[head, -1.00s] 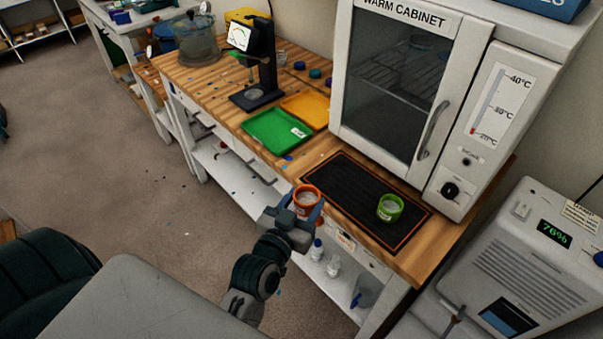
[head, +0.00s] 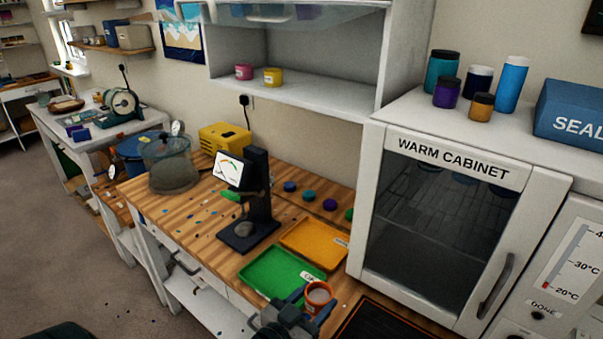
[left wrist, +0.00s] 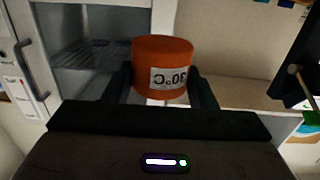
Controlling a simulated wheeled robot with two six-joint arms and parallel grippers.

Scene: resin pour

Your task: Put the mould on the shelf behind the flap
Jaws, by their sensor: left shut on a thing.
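The mould is an orange cup (head: 320,293) with pale fill, held upright by my left gripper (head: 305,304) over the front of the bench, beside the green tray. In the left wrist view the mould (left wrist: 162,68) sits between both fingers, its "30°C" label upside down. The wall shelf (head: 330,97) is at the upper middle, well above and behind the gripper. A clear flap (head: 290,12) shows at its top edge, cut by the frame; the space below it looks open. My right gripper is not in view.
A pink pot (head: 243,72) and a yellow pot (head: 272,77) stand at the shelf's left; its right part is bare. The warm cabinet (head: 440,220) is shut at right. A dial gauge stand (head: 257,195) and trays occupy the bench below.

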